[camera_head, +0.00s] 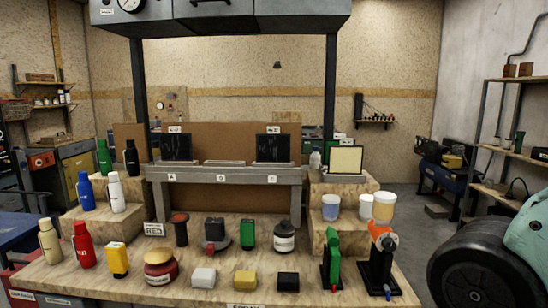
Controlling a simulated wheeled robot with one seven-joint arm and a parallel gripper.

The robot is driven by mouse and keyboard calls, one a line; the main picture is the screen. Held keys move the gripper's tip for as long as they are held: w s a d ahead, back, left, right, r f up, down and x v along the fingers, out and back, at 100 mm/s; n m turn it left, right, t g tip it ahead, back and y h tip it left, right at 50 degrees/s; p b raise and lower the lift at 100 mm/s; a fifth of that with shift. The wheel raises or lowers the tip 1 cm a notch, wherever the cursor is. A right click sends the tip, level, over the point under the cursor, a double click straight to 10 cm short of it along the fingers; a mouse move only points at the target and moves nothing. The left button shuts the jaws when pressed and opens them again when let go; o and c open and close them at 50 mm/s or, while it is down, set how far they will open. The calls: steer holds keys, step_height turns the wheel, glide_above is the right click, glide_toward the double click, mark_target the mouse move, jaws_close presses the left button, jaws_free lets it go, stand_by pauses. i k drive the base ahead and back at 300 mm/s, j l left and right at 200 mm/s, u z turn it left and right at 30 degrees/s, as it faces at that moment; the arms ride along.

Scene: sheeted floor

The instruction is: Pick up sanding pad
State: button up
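Nothing in view is labelled as the sanding pad, and I cannot tell for sure which item it is. A round, stacked piece with a tan top and dark red body (160,267) stands at the front left of the wooden bench top (130,287). Small blocks lie to its right along the front: a white block (203,277), a yellow block (245,281) and a black block (288,281). My gripper is not in view.
Red (83,245), cream (49,241) and yellow (118,260) containers crowd the left. Wooden risers (343,190) and a grey shelf (225,174) bound the back.

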mark_target(287, 282)
steer(key=i+j+u, duration=0.25)
steer(key=i+j, duration=0.15)
steer(key=i+j+u, duration=0.3)
steer(key=i+j, duration=0.1)
steer(key=i, duration=0.05)
